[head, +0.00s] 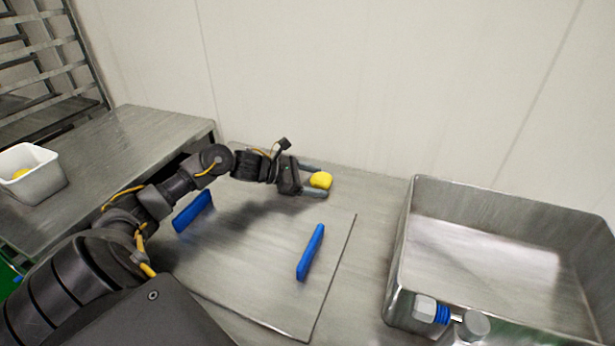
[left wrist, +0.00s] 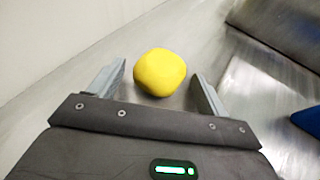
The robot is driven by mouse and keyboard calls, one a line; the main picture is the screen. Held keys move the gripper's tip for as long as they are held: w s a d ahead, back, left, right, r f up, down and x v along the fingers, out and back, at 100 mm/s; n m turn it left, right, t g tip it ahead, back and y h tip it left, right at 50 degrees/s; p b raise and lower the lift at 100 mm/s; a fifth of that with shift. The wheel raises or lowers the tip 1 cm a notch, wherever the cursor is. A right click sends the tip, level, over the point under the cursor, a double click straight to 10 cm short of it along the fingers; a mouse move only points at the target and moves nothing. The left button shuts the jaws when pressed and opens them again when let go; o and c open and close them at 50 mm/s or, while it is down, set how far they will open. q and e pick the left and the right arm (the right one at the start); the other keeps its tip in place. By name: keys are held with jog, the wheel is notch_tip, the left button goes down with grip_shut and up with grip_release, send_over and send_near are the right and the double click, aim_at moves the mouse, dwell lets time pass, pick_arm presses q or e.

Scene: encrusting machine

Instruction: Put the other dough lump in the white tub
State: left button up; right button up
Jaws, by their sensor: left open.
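A yellow dough lump (head: 321,180) lies on the steel counter close to the back wall. My left gripper (head: 318,181) is open, with its fingers on either side of the lump. In the left wrist view the lump (left wrist: 160,72) sits between and slightly beyond the open fingertips (left wrist: 160,78), with a visible gap on each side. The white tub (head: 35,176) stands on the left steel table and holds a yellow lump (head: 20,173). My right gripper is in neither view.
Two blue bars (head: 310,252) (head: 193,211) lie on the thin steel plate (head: 240,265) on the counter. A deep steel basin (head: 408,240) with a tap is at the right. A metal rack (head: 60,60) stands at the back left.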

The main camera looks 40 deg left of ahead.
pick_arm(q)
jog(key=shift+r, duration=0.15)
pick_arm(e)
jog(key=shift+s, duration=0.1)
pick_arm(q)
jog(key=shift+s+a, duration=0.15)
jog(key=v, duration=1)
jog(key=shift+b, duration=0.4)
jog(key=shift+v, duration=0.8)
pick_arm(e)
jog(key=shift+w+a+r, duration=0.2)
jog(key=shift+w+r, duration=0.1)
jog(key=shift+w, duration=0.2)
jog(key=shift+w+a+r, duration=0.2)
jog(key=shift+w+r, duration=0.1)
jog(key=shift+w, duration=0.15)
